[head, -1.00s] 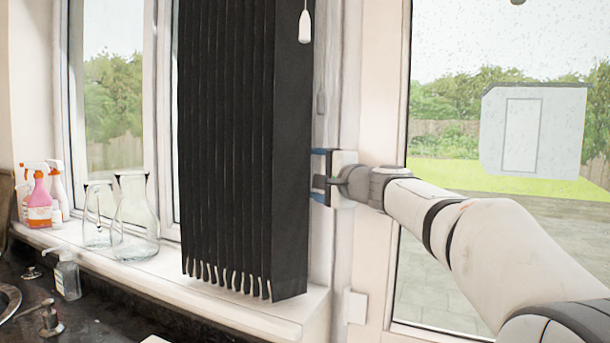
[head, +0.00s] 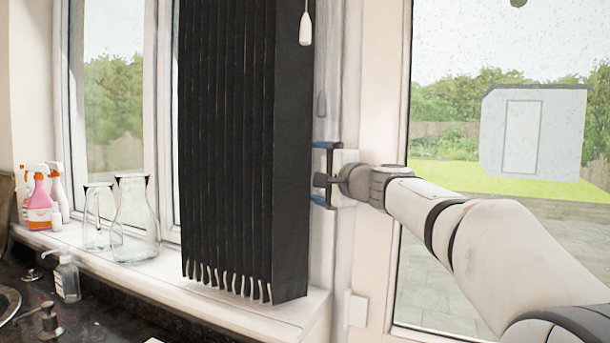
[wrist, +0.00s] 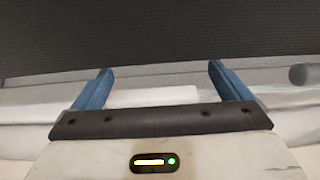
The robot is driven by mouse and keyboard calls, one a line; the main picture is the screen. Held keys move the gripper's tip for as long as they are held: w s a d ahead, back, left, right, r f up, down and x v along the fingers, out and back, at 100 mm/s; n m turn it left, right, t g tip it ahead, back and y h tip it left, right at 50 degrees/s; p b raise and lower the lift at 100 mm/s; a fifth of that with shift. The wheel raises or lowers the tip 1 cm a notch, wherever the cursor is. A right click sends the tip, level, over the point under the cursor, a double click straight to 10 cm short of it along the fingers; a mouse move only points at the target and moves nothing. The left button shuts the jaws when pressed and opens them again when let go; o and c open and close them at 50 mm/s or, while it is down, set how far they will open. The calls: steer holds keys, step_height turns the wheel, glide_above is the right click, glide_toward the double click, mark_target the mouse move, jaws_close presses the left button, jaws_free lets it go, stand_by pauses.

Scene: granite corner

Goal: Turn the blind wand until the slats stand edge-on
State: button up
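The blind (head: 228,150) is a stack of dark vertical slats in front of the window, with narrow pale gaps at its lower edge. A white pull (head: 305,28) hangs on a cord at its upper right. A thin grey piece (head: 321,104) hangs beside the blind's right edge; I cannot tell whether it is the wand. My gripper (head: 322,173) is at the blind's right side, below that grey piece. In the wrist view my gripper (wrist: 160,70) has its blue fingers wide apart with nothing between them. The dark blind (wrist: 160,35) fills the top there.
Glass vessels (head: 135,220) and spray bottles (head: 40,198) stand on the sill (head: 150,278) at left. A soap bottle (head: 67,278) stands on the dark counter. A glazed door (head: 450,90) is at right. A grey round-ended piece (wrist: 298,74) shows at the wrist view's right.

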steer(key=shift+w+d+f+h, duration=0.3)
steer(key=shift+d+f+h, duration=0.15)
steer(key=shift+f, duration=0.15)
steer(key=shift+s+d+r+y, duration=0.1)
steer(key=shift+s+d+y, duration=0.15)
steer(key=shift+d, duration=0.35)
steer(key=s+a+b+v, duration=0.1)
steer(key=b+v, duration=0.2)
steer(key=v, duration=0.5)
steer(key=shift+s+r, duration=0.15)
steer(key=shift+r, duration=0.05)
steer(key=shift+s+b, duration=0.2)
steer(key=shift+b, duration=0.15)
